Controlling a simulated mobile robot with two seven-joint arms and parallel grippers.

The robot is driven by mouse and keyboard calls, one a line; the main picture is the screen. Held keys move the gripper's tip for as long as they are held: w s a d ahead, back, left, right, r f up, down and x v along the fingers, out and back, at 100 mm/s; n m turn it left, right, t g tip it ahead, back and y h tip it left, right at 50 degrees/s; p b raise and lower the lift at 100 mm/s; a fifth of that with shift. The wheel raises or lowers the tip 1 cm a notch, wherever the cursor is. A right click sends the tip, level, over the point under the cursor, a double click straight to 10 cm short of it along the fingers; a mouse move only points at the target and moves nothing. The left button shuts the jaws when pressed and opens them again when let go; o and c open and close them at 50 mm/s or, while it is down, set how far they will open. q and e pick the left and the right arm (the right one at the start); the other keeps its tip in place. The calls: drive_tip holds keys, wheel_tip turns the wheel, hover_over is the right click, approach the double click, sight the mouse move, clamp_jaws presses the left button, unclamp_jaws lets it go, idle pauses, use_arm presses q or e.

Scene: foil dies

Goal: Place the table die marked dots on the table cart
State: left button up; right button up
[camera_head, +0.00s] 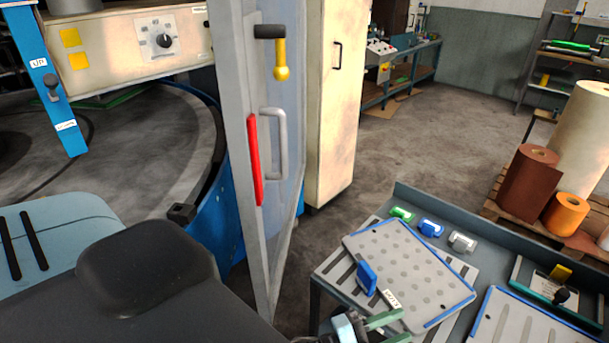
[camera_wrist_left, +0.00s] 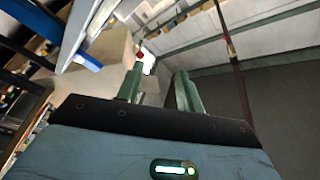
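A flat grey die marked with dots (camera_head: 410,262) lies at the lower right in the head view. It has blue edges, an upright blue handle (camera_head: 367,279) and a small white label (camera_head: 391,300). It rests on a dark-topped table or cart (camera_head: 415,202); which one, I cannot tell. My left gripper (camera_head: 404,325) shows at the bottom, in front of the die's near edge. Whether it touches the die is unclear. In the left wrist view, the green fingers (camera_wrist_left: 159,85) are apart with nothing visibly held. My right gripper is out of view.
A second blue-edged plate (camera_head: 535,322) lies to the right. Green (camera_head: 401,214), blue (camera_head: 430,228) and white (camera_head: 462,241) small blocks sit along the back. A grey door (camera_head: 270,150) with a red strip stands left of the table. Foil rolls (camera_head: 528,184) stand at right.

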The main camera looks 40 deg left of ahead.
use_arm(q)
drive_tip(key=s+a+f+n+g+y, duration=0.3)
drive_tip(key=s+a+f+n+y, duration=0.1)
drive_tip(key=s+f+n, duration=0.3)
drive_tip(key=s+a+f+n+g+y, duration=0.4)
drive_tip(key=s+a+f+n, duration=0.3)
drive_tip(key=s+f, duration=0.4)
wheel_tip(320, 180, down, 2)
drive_tip(key=shift+f+n+y, duration=0.1)
drive_tip(key=shift+n+y, duration=0.3)
drive_tip(key=shift+n, duration=0.2)
